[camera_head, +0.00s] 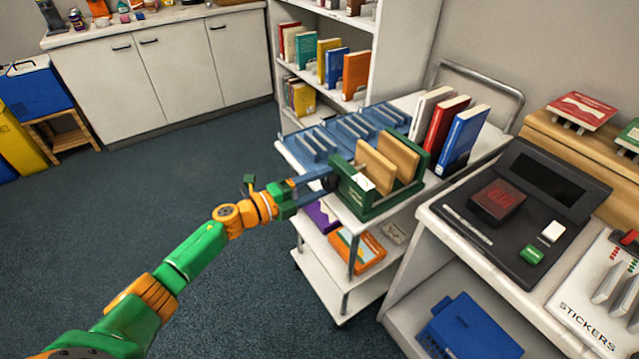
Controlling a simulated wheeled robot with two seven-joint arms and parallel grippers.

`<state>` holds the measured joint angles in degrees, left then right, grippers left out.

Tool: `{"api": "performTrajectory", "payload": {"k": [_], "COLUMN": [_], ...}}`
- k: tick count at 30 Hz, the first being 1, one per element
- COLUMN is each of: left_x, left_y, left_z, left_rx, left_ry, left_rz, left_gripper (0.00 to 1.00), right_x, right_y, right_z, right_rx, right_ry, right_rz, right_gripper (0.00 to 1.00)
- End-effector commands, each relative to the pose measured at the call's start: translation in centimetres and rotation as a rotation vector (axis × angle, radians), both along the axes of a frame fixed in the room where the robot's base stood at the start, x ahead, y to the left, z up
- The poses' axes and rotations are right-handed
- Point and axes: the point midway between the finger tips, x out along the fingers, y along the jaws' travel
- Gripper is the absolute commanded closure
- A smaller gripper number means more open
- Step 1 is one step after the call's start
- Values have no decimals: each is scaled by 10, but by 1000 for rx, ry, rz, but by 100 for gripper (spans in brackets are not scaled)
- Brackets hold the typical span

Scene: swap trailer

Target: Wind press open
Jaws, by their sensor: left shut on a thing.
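A green book press (368,207) with two upright tan wooden boards (377,165) stands on the top shelf of a white trolley. A gap shows between the boards, and a small white label is on the press's near side. A dark round knob (331,182) is at the press's left end. My left gripper (322,178) reaches in from the left and is shut on this knob; its fingertips partly cover it. My right gripper is not in view.
Blue racks (345,130) sit behind the press, and white, red and blue books (463,138) stand to its right. A counter with a black device (525,205) is close on the right. Open carpet lies left of the trolley.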

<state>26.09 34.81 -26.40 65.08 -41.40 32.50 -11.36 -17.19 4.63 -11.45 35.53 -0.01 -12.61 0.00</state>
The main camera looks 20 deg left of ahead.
Motion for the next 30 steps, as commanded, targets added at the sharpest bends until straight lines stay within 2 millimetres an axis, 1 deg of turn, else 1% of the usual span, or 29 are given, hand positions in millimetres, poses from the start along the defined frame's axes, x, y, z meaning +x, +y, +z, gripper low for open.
{"api": "performTrajectory", "payload": {"k": [5, 6, 9, 17, 19, 27, 30], "left_x": [-1, -1, -1, 0, -4, -47, -55], "left_y": [-1, -1, 0, 0, 3, 36, 41], "left_z": [-2, -2, -1, -1, -1, 1, 3], "left_rx": [2, 3, 3, 1, 2, 4, 2], "left_ry": [2, 2, 2, 0, 1, 5, 2], "left_rz": [-2, -2, -2, -1, 0, -1, -2], "left_gripper": [89, 28, 4, 4, 4, 4, 4], "right_x": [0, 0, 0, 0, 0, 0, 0], "right_y": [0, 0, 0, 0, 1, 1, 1], "right_z": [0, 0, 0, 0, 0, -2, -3], "right_rx": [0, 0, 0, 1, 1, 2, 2], "right_ry": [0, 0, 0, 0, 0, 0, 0], "right_rz": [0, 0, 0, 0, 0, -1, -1], "right_gripper": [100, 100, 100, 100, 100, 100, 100]}}
